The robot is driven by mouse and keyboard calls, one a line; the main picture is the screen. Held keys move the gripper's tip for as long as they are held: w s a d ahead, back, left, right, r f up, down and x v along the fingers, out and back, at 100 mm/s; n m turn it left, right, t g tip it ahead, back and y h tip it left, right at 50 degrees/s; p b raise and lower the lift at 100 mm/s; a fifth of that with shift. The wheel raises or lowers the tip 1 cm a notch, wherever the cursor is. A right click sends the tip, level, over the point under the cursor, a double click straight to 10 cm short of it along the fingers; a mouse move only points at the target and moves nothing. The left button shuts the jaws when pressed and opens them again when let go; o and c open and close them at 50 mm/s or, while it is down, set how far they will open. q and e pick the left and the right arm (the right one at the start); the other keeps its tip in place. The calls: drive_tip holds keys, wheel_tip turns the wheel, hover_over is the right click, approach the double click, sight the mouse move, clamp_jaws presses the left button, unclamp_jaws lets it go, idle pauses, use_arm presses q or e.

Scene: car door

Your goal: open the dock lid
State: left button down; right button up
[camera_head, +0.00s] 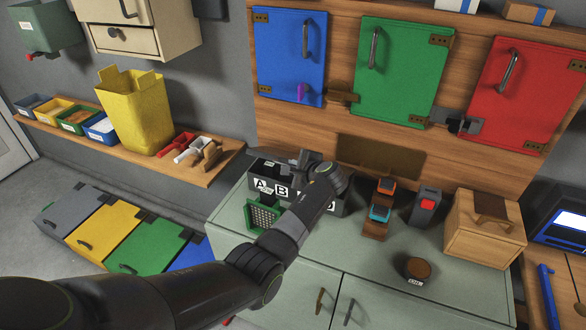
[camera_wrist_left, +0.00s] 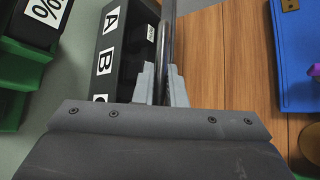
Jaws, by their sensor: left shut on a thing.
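The dock appears to be a dark box (camera_head: 253,174) with white letter labels such as A and B, on the grey-green cabinet. It also shows at the upper left of the left wrist view (camera_wrist_left: 128,60), close beside my fingers. My left gripper (camera_head: 303,166) reaches over the back of this box. In the left wrist view its two grey fingers (camera_wrist_left: 160,82) are shut on a dark round bar (camera_wrist_left: 167,40), which looks like a handle. My arm hides part of the box and its labels, and I cannot tell the lid's angle. My right gripper is out of view.
A green box with a grid face (camera_head: 264,216) stands in front of the dock. Small devices (camera_head: 379,214) and a wooden box (camera_head: 485,230) stand to the right. Blue (camera_head: 288,60), green and red doors hang on the wooden wall above.

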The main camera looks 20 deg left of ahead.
use_arm(q)
drive_tip(key=shift+w+r, duration=0.35)
drive_tip(key=shift+r, duration=0.25)
drive_tip(key=c, duration=1.5)
unclamp_jaws()
